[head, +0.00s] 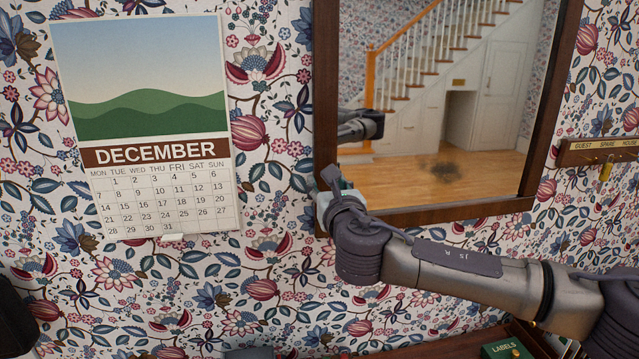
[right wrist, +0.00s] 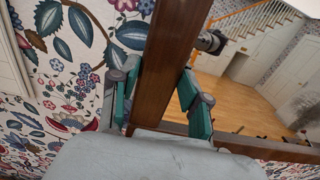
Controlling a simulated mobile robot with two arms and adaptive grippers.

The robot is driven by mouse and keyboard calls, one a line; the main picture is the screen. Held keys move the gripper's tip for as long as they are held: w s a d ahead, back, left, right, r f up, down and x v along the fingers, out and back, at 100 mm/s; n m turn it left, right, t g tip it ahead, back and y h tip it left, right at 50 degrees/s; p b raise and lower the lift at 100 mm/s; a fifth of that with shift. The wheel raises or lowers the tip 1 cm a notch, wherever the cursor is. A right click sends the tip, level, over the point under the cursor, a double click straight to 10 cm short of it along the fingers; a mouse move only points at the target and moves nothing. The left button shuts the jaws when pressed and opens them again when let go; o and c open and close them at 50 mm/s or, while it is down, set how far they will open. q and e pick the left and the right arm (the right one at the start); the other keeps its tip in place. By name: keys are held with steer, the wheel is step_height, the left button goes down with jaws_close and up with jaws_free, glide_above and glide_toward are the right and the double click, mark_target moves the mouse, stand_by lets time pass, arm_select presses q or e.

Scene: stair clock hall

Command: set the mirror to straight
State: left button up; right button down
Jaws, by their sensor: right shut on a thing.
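The mirror (head: 425,215) hangs on the papered wall in a dark wood frame. In the head view its left side looks close to vertical and its lower edge rises to the right. My right gripper (head: 330,188) is at the frame's lower left corner, shut on the left side of the frame. In the right wrist view the green-padded fingers of my right gripper (right wrist: 158,90) lie on both sides of the wooden mirror frame (right wrist: 172,60). The wrist hides part of the corner in the head view. My left gripper is not recognisable in either view.
A December calendar (head: 150,120) hangs left of the mirror. A key rack (head: 590,152) with a brass-coloured key hangs to the right. A green "LABELS" item (head: 505,348) lies at the lower right. The staircase and wooden floor are reflections in the mirror.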

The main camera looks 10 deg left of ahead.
steer(key=c, duration=0.5)
jaws_free()
steer(key=shift+c, duration=0.2)
steer(key=shift+s, duration=0.1)
steer(key=v, duration=1.1)
steer(key=shift+s+d, duration=0.2)
steer(key=shift+s, duration=0.15)
